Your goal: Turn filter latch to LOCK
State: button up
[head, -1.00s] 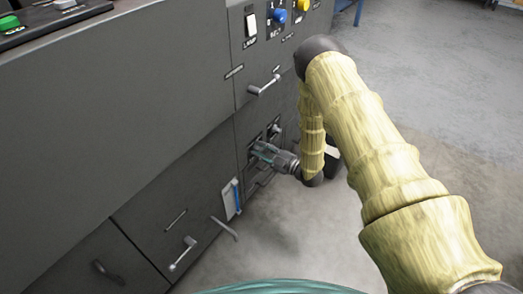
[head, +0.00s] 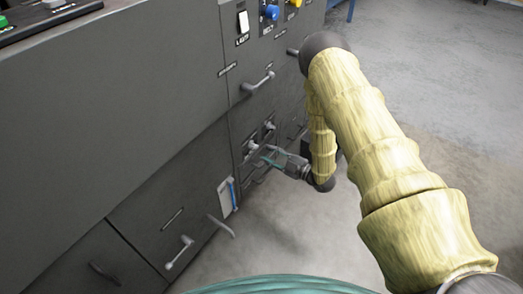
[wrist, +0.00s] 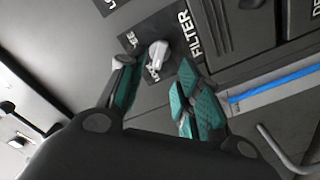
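The filter latch (wrist: 158,56) is a small pale lever on the dark panel, beside the printed word FILTER (wrist: 190,36). It points obliquely across the wrist view, and the small position marks beside it are partly hidden. In the head view the latch (head: 252,145) is a small knob on the lower front panel. My gripper (wrist: 155,78) is open, with one teal-padded finger on each side of the latch in the wrist view. I cannot tell whether a finger touches it. In the head view my gripper (head: 268,155) is just in front of the panel.
A second similar knob (head: 269,126) sits right of the latch. A bar handle (head: 258,82) is above. The floor (head: 300,220) right of the cabinet is open.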

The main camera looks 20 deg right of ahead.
jog(key=shift+v, duration=2.55)
jog(key=s+a+f+m+g+h, duration=0.2)
jog(key=s+f+m+g+h, duration=0.15)
jog(key=s+f+m, duration=0.35)
jog(key=s+a+f+m+g+h, duration=0.3)
jog(key=s+f+m+h, duration=0.15)
jog(key=s, duration=0.45)
jog(key=s+a+m+g+h, duration=0.25)
jog(key=s+m+g, duration=0.45)
jog(key=s, duration=1.7)
notch_tip(320, 180, up, 28)
jog(key=n+p, duration=0.1)
jog(key=p, duration=2.6)
jog(key=shift+w+d+g, duration=0.25)
jog(key=shift+w+g, duration=0.1)
jog(key=shift+w, duration=0.05)
jog(key=shift+h, duration=0.25)
